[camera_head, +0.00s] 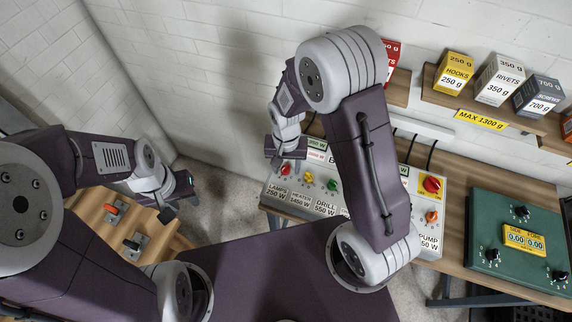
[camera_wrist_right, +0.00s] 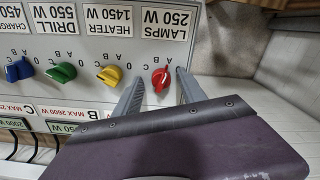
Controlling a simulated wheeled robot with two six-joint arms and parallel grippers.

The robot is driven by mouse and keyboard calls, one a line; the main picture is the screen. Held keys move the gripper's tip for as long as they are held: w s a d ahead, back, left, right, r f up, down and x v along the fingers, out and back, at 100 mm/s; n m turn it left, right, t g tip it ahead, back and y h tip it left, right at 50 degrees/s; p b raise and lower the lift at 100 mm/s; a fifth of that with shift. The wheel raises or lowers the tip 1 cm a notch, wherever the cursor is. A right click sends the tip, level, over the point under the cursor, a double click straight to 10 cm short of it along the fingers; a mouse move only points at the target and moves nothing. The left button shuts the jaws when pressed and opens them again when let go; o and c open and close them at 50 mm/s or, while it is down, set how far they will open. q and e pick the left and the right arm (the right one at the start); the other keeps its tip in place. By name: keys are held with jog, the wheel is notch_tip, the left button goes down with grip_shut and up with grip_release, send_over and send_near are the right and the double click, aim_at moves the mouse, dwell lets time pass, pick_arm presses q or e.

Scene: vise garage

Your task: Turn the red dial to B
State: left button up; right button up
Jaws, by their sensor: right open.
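The red dial (camera_wrist_right: 160,78) is on the light grey panel by the label LAMPS 250 W. In the right wrist view, the open fingers of my right gripper (camera_wrist_right: 159,74) are on either side of it, and I cannot tell whether they touch it. The dial's knob is slanted; the small letters around it are too unclear to tell its setting. In the head view the red dial (camera_head: 285,169) shows just below my right gripper (camera_head: 284,160). My left gripper (camera_head: 180,205) is at the left, away from the panel, near the wooden bench; its opening is unclear.
Yellow (camera_wrist_right: 110,76), green (camera_wrist_right: 61,73) and blue (camera_wrist_right: 19,69) dials sit in a row beside the red one. A red knob on a yellow plate (camera_head: 440,196) is at the panel's right. A green box (camera_head: 500,260) stands further right. Boxes (camera_head: 500,80) stand on a shelf above.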

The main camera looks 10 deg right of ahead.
jog(key=shift+a, duration=0.1)
jog(key=c, duration=0.5)
grip_shut()
jog(key=shift+w+n, duration=0.1)
jog(key=shift+n, duration=0.3)
jog(key=n+p, duration=0.1)
jog(key=n, duration=0.1)
jog(key=shift+r+n, duration=0.1)
jog(key=shift+n, duration=0.3)
jog(key=shift+n+p, duration=0.3)
jog(key=shift+n, duration=2)
